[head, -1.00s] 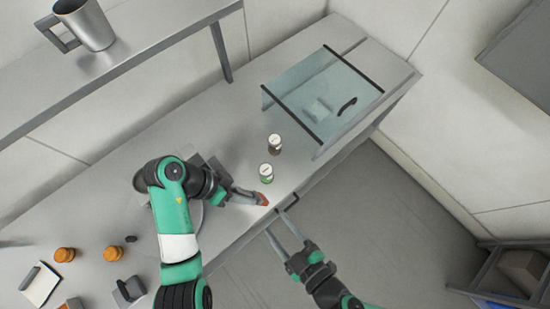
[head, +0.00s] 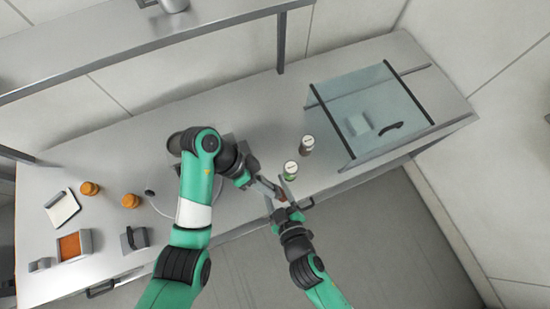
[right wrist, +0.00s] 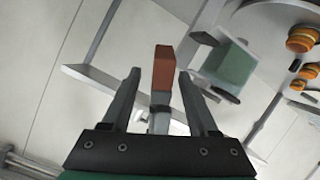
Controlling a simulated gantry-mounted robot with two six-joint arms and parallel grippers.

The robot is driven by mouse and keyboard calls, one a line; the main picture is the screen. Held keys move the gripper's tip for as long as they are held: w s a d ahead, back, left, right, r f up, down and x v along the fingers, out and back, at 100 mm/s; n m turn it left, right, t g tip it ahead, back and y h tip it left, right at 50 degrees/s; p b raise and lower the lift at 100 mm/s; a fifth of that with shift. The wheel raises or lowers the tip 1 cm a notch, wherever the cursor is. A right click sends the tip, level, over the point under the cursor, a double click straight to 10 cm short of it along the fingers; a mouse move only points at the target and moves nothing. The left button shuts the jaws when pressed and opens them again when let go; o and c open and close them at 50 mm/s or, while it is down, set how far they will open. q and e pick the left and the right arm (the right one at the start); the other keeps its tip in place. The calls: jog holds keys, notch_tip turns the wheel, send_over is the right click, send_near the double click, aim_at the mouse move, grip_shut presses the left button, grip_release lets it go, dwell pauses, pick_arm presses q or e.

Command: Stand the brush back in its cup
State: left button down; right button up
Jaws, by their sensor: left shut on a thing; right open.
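The brush shows in the head view as a reddish-brown end (head: 281,197) sticking out of my left gripper (head: 266,187), which is shut on it above the front of the bench. In the right wrist view the same reddish-brown block (right wrist: 162,68) stands between the two fingers of my right gripper (right wrist: 156,85), with gaps on both sides. My right gripper (head: 279,195) is open around the brush's end.
Two white-lidded jars (head: 307,143) (head: 291,168) stand close behind the grippers. A clear glass case (head: 365,105) is at the right. Orange-brown pots (head: 89,188) (head: 130,201) and a grey bin with orange contents (head: 73,245) are at the left. A metal mug (head: 174,4) is on the shelf.

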grip_shut()
pick_arm(q)
jog(key=c, duration=0.6)
grip_release()
